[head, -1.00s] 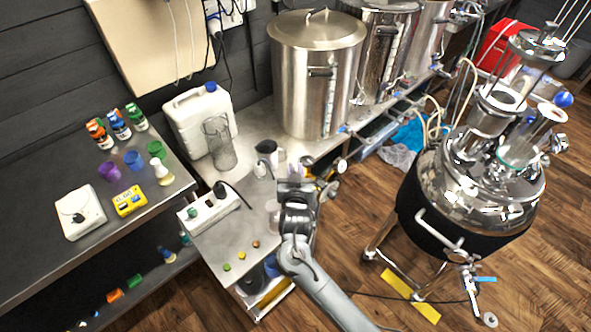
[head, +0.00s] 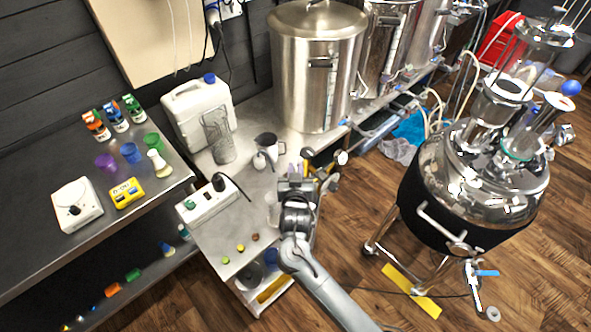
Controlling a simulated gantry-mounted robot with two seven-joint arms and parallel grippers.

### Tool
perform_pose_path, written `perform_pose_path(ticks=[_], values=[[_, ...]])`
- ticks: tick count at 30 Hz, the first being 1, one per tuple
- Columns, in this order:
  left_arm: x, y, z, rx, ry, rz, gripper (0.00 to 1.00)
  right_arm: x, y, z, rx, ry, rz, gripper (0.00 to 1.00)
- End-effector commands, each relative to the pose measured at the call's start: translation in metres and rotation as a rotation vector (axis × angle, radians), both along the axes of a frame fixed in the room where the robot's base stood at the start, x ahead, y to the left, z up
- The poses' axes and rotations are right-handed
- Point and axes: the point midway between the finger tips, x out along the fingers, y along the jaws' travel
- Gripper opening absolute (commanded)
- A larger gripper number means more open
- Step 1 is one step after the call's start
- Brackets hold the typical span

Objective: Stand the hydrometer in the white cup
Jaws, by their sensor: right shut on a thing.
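My right gripper (head: 295,178) is over the right part of the steel bench, seen from above and behind. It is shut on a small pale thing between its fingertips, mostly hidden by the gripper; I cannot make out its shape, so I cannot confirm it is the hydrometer. A white cup (head: 277,149) with a dark opening stands on the bench, just beyond the gripper and a little to its left, apart from it in the picture. A small pale round item (head: 259,161) is at its near left. No hydrometer shows clearly elsewhere. My left gripper is out of view.
A clear tall container (head: 219,140) and a white jug (head: 198,112) stand left of the cup. A large steel pot (head: 316,70) stands behind. Several small coloured pieces lie near the front edge.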

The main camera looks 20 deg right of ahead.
Motion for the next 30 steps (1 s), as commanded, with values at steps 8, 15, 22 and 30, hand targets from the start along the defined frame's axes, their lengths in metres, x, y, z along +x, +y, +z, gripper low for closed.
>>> perform_pose_path(ticks=[8, 15, 22, 30], values=[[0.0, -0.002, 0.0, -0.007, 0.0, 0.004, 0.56, 0.0, 0.0, 0.0, 0.0, 0.0, 0.0, 0.47], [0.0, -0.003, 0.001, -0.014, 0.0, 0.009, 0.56, -0.001, 0.0, 0.0, 0.0, 0.0, 0.0, 0.47], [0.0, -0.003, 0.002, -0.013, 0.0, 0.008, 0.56, -0.017, 0.007, 0.003, 0.001, 0.001, 0.001, 0.47], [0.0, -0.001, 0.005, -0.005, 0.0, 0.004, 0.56, -0.06, 0.023, 0.012, 0.003, 0.002, 0.002, 0.47]])
